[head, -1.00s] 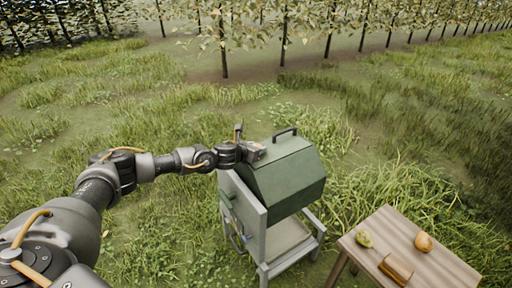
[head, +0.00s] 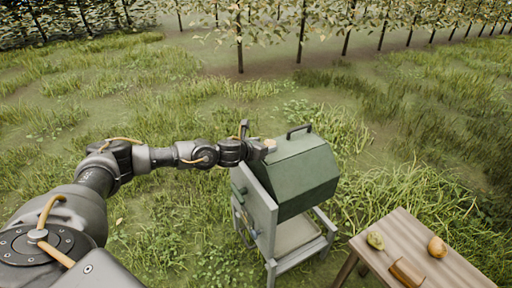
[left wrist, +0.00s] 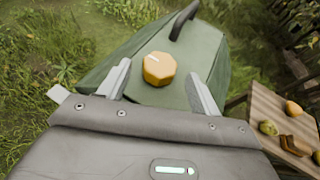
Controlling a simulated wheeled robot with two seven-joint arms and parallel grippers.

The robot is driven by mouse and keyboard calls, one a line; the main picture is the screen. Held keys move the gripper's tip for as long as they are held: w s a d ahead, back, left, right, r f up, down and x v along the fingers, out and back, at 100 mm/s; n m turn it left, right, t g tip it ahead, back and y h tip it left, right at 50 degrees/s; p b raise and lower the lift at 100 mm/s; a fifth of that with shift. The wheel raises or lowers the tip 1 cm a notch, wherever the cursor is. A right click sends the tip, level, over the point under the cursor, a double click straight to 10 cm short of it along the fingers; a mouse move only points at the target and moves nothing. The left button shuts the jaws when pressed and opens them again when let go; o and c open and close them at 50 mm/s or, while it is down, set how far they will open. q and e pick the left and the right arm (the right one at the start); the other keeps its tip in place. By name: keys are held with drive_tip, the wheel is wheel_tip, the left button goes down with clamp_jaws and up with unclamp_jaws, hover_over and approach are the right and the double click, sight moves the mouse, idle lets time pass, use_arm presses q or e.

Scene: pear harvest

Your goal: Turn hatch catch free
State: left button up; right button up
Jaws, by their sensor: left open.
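A green box with a slanted lid (head: 300,170) stands on a grey frame. In the left wrist view, a yellow many-sided knob with a pale line on its face, apparently the catch (left wrist: 159,70), sits on the green panel (left wrist: 130,52). My left gripper (head: 265,149) is at the upper left edge of the box in the head view. In the left wrist view its open fingers (left wrist: 160,78) stand on either side of the knob, with gaps showing. Whether the fingertips reach down around it I cannot tell. My right gripper is not in view.
A dark handle (head: 299,129) rises from the top of the box. A wooden table (head: 425,240) at the lower right holds a green pear (head: 376,240), an orange-brown fruit (head: 437,247) and a brown block-like item (head: 406,272). Grass surrounds the box, with tree rows behind.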

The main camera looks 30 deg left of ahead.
use_arm(q)
drive_tip(key=v, duration=0.6)
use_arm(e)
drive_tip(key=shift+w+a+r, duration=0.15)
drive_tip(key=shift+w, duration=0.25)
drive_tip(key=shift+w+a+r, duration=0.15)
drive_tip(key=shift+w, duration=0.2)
use_arm(q)
drive_tip(key=shift+r, duration=0.1)
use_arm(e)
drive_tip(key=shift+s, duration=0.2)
